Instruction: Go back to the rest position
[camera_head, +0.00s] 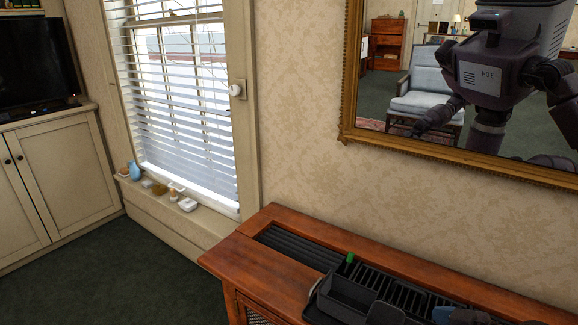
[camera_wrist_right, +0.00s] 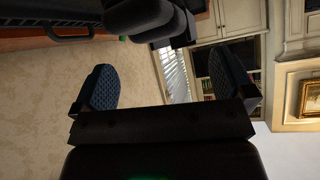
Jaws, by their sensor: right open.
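My right gripper (camera_wrist_right: 166,82) is open in the right wrist view. Its two blue-padded fingers stand wide apart, with nothing between them. Wallpaper and the window show beyond the gap. Dark rounded parts (camera_wrist_right: 140,15) also show at the top of the right wrist view. Whether the left jaws are open or shut cannot be told.
A wooden cabinet (camera_head: 245,250) stands against the wall. On it are a dark tray (camera_head: 345,293), a slatted black rack (camera_head: 385,284) and a small green item (camera_head: 350,257). A gilt mirror (camera_head: 350,100) hangs above. Open carpet (camera_head: 110,275) lies to the left.

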